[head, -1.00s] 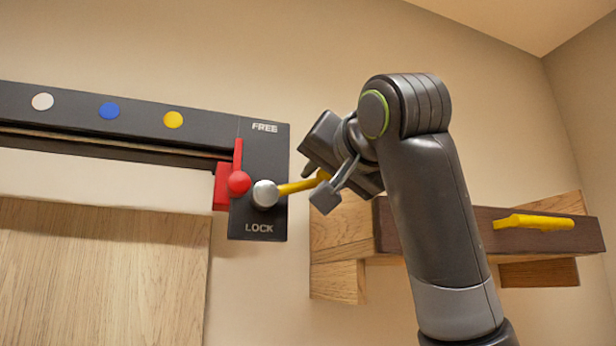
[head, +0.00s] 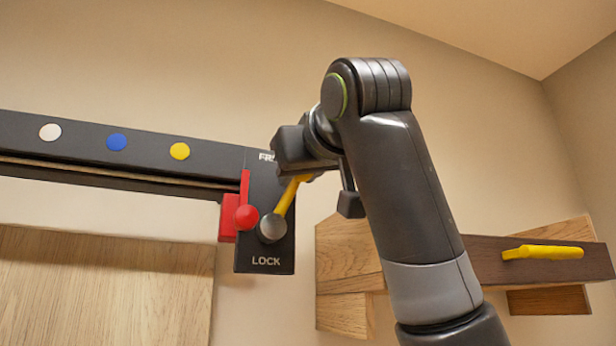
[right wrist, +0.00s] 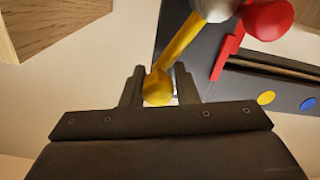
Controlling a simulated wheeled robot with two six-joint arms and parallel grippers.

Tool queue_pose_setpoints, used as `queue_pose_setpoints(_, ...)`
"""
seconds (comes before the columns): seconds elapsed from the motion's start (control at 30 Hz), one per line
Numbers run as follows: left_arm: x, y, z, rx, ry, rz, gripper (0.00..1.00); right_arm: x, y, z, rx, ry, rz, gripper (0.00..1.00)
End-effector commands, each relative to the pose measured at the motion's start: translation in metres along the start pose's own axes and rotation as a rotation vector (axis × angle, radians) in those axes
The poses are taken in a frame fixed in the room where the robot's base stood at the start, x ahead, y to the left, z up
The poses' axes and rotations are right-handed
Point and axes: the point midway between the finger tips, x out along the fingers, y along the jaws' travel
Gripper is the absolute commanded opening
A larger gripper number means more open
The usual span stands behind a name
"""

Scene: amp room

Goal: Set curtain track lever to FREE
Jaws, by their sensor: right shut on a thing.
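The curtain track lever is a yellow bar (head: 287,198) on a grey round pivot (head: 271,227), mounted on a dark plate (head: 266,247). The plate reads LOCK at the bottom and FREE at the top, where my arm partly covers the word. The lever tilts steeply up and to the right from its pivot. My right gripper (head: 318,185) is shut on the lever's outer end. In the right wrist view the yellow knob end (right wrist: 157,88) sits between the fingers. My left gripper is not in view.
A red lever with a round knob (head: 246,217) stands just left of the pivot. The dark track (head: 80,135) carries white, blue and yellow dots. A wooden shelf bracket with a yellow handle (head: 543,252) is at the right. Bare wall lies between.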

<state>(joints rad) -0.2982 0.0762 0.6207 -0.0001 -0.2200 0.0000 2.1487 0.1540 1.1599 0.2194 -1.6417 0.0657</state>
Motion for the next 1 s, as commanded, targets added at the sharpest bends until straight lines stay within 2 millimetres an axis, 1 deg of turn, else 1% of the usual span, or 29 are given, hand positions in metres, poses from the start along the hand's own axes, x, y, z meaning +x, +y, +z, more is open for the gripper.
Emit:
queue_pose_setpoints(0.03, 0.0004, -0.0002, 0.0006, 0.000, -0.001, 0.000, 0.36, 0.0020, -0.0025, 0.0031, -0.019, -0.012, -0.002, 0.00)
queue_pose_setpoints(0.23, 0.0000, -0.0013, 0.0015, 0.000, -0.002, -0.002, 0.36, 0.0023, -0.0057, 0.0015, -0.062, -0.013, -0.003, 0.00)
queue_pose_setpoints(0.7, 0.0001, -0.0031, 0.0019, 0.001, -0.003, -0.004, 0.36, 0.0026, -0.0066, 0.0016, -0.072, -0.013, -0.004, 0.00)
queue_pose_setpoints(0.73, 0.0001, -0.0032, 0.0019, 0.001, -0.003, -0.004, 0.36, 0.0026, -0.0066, 0.0016, -0.072, -0.013, -0.004, 0.31)
queue_pose_setpoints(0.83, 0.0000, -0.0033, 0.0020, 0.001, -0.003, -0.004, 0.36, 0.0021, -0.0063, 0.0007, -0.071, -0.010, -0.003, 0.44)
queue_pose_setpoints(0.87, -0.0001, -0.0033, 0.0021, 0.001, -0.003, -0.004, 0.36, 0.0019, -0.0062, 0.0004, -0.071, -0.009, -0.003, 0.46)
queue_pose_setpoints(1.0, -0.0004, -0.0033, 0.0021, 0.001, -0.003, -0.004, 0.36, 0.0012, -0.0057, -0.0008, -0.070, -0.006, -0.002, 0.46)
